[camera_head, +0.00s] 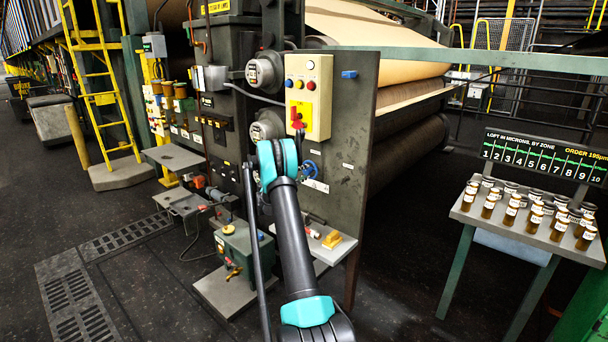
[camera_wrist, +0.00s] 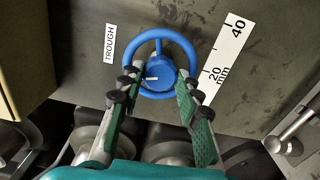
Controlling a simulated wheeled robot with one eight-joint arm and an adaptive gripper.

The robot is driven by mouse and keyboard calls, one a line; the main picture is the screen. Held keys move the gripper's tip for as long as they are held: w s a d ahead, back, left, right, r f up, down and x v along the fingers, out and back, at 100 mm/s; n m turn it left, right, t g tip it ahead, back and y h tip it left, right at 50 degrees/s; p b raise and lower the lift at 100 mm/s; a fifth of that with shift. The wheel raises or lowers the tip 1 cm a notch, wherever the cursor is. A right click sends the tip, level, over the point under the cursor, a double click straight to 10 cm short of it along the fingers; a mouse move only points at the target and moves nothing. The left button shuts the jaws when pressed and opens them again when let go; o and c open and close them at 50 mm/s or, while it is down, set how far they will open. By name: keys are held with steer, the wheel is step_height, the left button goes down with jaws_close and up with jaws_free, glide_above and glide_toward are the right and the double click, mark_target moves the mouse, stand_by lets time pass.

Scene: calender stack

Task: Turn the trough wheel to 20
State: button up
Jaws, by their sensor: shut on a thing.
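The blue trough wheel (camera_wrist: 188,50) is on the dark machine panel in the wrist view, with a round hub and a short pale mark on it. A white TROUGH label (camera_wrist: 110,43) is to its left. A white scale (camera_wrist: 226,58) marked 20 and 40 mm slants up to its right. My gripper (camera_wrist: 160,78) is shut on the wheel, its two green-padded fingers on either side of the hub. In the head view the wheel (camera_head: 311,170) shows partly behind my arm, and my fingers are hidden there. I see no clear pointer against the scale.
A cream control box (camera_head: 308,95) with buttons and a red switch is above the wheel. A metal rod (camera_wrist: 293,133) juts in at the lower right of the wrist view. A table of small jars (camera_head: 468,222) stands at the right, with open dark floor between.

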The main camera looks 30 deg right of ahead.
steer(key=n, duration=0.4)
steer(key=shift+a+f+n, duration=0.1)
steer(key=shift+n, duration=0.2)
steer(key=n, duration=0.3)
steer(key=shift+n, duration=0.3)
steer(key=n, duration=0.4)
steer(key=shift+n, duration=0.3)
steer(key=n, duration=0.3)
steer(key=shift+n, duration=0.3)
steer(key=n, duration=0.4)
steer(key=shift+s, duration=0.1)
steer(key=n, duration=0.8)
steer(key=shift+n, duration=1.9)
